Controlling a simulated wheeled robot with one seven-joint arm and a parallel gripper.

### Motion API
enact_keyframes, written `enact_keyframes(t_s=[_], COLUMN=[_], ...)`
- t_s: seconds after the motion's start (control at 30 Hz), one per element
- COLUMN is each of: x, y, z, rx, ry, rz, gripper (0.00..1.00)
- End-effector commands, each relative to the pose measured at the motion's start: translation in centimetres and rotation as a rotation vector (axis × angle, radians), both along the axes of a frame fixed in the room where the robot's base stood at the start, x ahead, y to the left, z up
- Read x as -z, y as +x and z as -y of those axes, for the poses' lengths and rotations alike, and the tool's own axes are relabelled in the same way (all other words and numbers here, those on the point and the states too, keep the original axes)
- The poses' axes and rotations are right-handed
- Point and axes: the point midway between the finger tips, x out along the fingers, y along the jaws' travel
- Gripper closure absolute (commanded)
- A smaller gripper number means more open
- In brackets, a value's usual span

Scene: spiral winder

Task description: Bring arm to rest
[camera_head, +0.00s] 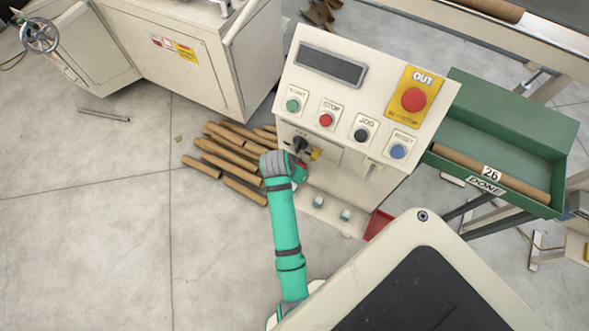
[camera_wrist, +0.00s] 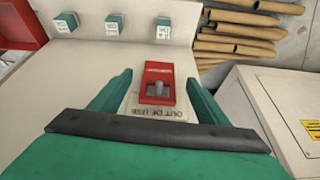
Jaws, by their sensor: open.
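My arm (camera_head: 286,235) is teal and reaches up from the lower middle of the head view to the front of the cream control panel (camera_head: 340,110). My gripper (camera_wrist: 158,80) shows in the wrist view with its two green fingers apart. A red block with a grey knob or pin (camera_wrist: 158,83) shows between the fingers, on a pale surface with an "OUT OF USE" label (camera_wrist: 160,112). I cannot tell whether the fingers touch it. In the head view my wrist hides most of the gripper.
Several small teal blocks (camera_wrist: 113,25) stand on the panel's ledge, near a red bin (camera_head: 378,223). Several cardboard tubes (camera_head: 228,160) lie on the floor to the left. A green tray (camera_head: 510,125) with one tube is at right. The floor at far left is mostly clear.

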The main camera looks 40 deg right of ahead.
Motion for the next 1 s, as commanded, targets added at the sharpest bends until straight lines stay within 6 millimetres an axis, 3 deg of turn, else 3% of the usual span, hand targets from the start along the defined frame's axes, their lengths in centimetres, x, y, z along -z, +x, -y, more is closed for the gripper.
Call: enact_keyframes(t_s=[0.3,0.5,0.87,1.0], x=[-5.5,-7.4,-7.7,-6.8], y=[-0.8,-1.2,-1.3,-0.7], z=[-2.2,-2.8,-3.2,-5.3], rx=[-0.003,-0.001,-0.004,-0.059], ry=[-0.001,-0.002,0.000,0.004], rz=[0.003,0.001,0.002,0.035], gripper=[0.31,0.31,0.31,0.31])
